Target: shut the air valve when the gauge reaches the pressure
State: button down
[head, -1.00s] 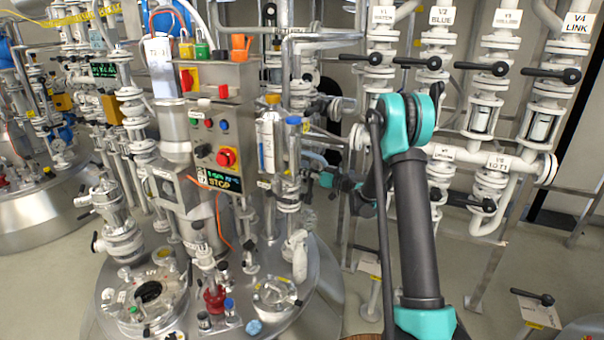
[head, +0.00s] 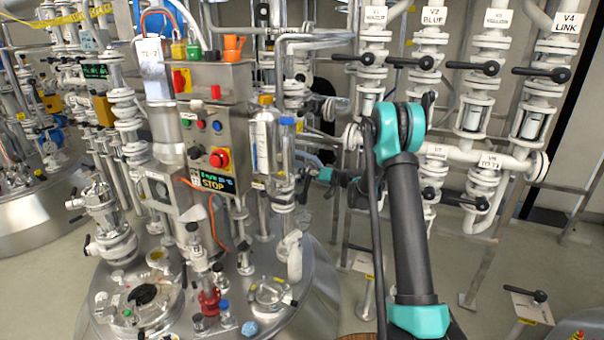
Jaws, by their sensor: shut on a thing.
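My arm rises at the right of the head view, and its far end reaches back toward the reactor's pipework. My gripper (head: 310,177) is small there, beside the glass and metal columns right of the control box. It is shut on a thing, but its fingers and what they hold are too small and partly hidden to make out. I cannot tell which fitting is the air valve. No gauge dial is readable. A small green display (head: 213,178) on the control box (head: 216,118) shows a reading line above the word STOP.
The steel reactor lid (head: 255,268) carries several ports and fittings below the gripper. A pipe rack with black-handled valves, labelled V4 (head: 567,24) among others, stands at the right. A small stand with a black handle (head: 540,296) is at lower right. Floor shows between them.

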jog(key=c, duration=1.5)
grip_release()
jog(key=v, duration=1.2)
